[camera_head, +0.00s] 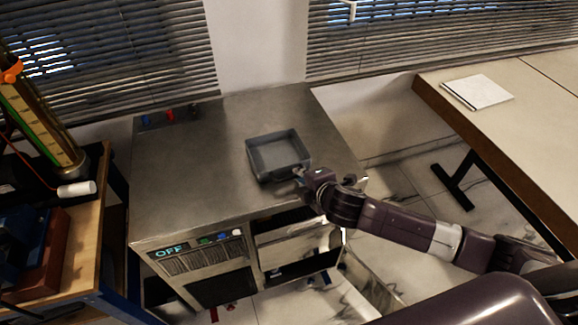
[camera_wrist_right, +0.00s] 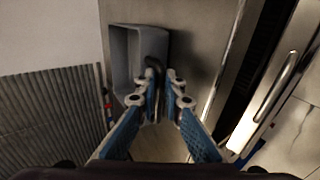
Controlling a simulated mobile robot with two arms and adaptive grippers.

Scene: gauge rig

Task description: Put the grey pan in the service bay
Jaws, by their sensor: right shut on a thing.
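The grey pan (camera_head: 279,168) is a square, open, empty tray over the metal bench top (camera_head: 190,185), near its right side. I cannot tell whether it rests on the top or hangs just above it. My right gripper (camera_head: 303,182) is at the pan's near right corner, shut on its dark handle. The right wrist view shows the pan (camera_wrist_right: 124,62) with its handle between the blue fingers (camera_wrist_right: 162,88). The bench front has a dark opening (camera_head: 290,218) above a metal panel; I cannot tell for certain which opening is the service bay. My left gripper is not in view.
A panel reading OFF (camera_head: 168,251) is on the bench front. A shelf with a tall gauge (camera_head: 38,130) stands left. A table with a white notebook (camera_head: 477,92) stands right. Much of the bench top is clear; small coloured parts sit at its back left.

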